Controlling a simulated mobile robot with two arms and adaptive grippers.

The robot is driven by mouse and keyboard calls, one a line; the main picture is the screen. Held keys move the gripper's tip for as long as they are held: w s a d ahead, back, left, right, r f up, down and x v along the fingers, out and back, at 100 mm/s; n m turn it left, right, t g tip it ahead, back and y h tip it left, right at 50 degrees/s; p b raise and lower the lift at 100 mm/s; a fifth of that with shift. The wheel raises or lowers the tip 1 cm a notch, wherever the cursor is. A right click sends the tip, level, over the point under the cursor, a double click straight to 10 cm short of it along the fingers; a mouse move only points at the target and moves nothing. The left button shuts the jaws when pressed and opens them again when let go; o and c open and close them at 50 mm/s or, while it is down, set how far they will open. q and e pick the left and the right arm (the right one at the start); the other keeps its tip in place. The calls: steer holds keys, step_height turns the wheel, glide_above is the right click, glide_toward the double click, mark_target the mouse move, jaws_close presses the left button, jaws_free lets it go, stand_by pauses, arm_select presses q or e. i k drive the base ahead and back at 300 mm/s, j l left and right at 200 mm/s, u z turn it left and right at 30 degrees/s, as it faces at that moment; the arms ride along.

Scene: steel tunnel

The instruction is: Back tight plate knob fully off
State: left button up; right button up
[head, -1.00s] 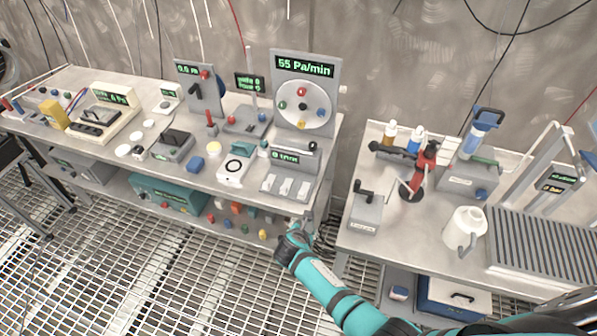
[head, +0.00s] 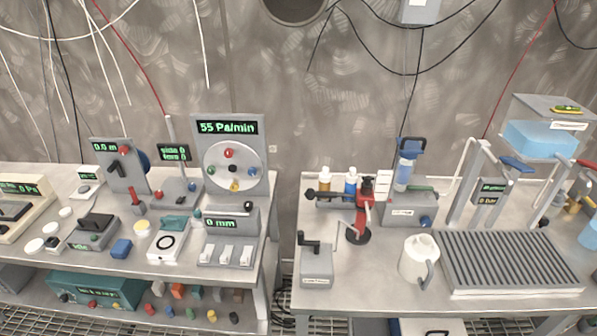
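A grey upright panel (head: 258,132) with a green "55 Pa/min" readout stands at the right back of the left bench. It carries a pale round plate (head: 218,159). On the plate are a red knob (head: 228,153) at the top, a green knob (head: 213,171) at the left, a blue one (head: 252,171) at the right, a yellow one (head: 234,187) at the bottom and a black one (head: 233,169) in the middle. Which knob is tight cannot be told. Neither of my grippers is in view.
A device reading "0 mm" (head: 232,220) stands in front of the panel. A gap separates the benches. The right bench holds a red stand (head: 362,212), a white jug (head: 419,260) and a ribbed tray (head: 510,289). Loose coloured pieces lie on the left bench's lower shelf.

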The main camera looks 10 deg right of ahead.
mark_target(252, 170)
steer(key=i+j+z, duration=0.15)
steer(key=j+z, duration=0.2)
steer(key=i+j+z, duration=0.15)
steer(key=z, duration=0.25)
steer(key=j+z, duration=0.35)
steer(key=i+j, duration=0.05)
steer(key=j, duration=0.05)
